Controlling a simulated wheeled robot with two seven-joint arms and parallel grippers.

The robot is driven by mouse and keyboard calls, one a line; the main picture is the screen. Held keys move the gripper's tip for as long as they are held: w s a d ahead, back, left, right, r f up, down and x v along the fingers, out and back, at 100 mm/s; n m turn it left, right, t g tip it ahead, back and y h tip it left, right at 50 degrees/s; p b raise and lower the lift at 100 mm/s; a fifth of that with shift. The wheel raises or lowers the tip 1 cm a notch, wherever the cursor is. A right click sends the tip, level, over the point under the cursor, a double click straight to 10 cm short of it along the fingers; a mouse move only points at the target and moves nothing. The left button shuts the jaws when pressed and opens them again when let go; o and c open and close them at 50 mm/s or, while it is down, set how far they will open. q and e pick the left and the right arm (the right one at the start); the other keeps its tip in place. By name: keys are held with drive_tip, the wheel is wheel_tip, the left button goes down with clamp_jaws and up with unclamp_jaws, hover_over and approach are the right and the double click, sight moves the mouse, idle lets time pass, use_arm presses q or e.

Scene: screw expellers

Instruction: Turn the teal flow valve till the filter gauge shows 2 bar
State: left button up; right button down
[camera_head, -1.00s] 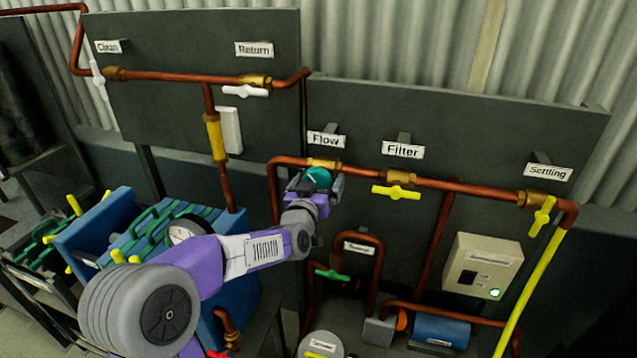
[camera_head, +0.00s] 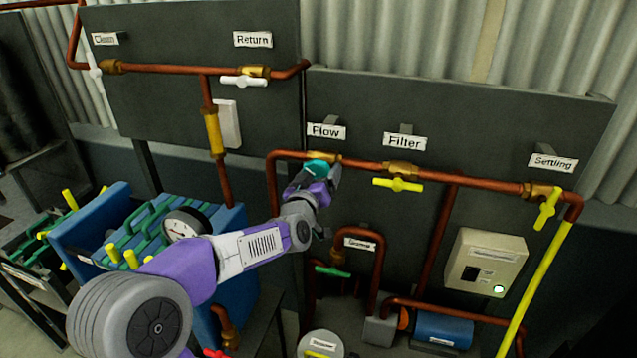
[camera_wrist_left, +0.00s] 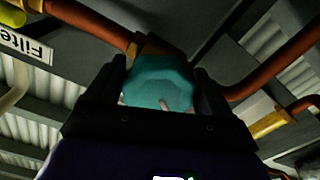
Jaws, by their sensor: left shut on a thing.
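The teal flow valve (camera_head: 316,168) sits on the copper pipe under the "Flow" label (camera_head: 327,131). My left gripper (camera_head: 324,173) is at the valve, with its arm coming in from the lower left. In the left wrist view the teal knob (camera_wrist_left: 160,82) lies between the two dark fingers of my left gripper (camera_wrist_left: 158,92), which are shut on it. The white round gauge (camera_head: 184,225) is by the blue filter press, partly behind my left arm; its needle reading is too small to tell. My right gripper is not in view.
A yellow-handled valve (camera_head: 398,184) is under the "Filter" label, right of the flow valve. Another yellow valve (camera_head: 547,209) is at "Settling". A green-handled valve (camera_head: 332,270) is below. A beige control box (camera_head: 486,262) hangs at the right.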

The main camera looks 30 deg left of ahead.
use_arm(q)
drive_tip(key=n+b, duration=0.3)
drive_tip(key=shift+d+f, duration=0.1)
drive_tip(key=shift+f, duration=0.05)
drive_tip(key=shift+n+b, duration=0.75)
drive_tip(key=shift+n, duration=0.45)
drive_tip(key=shift+r, duration=0.2)
drive_tip(key=o, duration=0.9)
drive_tip(key=v, duration=0.7)
drive_tip(key=shift+s+d, duration=0.1)
drive_tip(key=shift+s, duration=0.15)
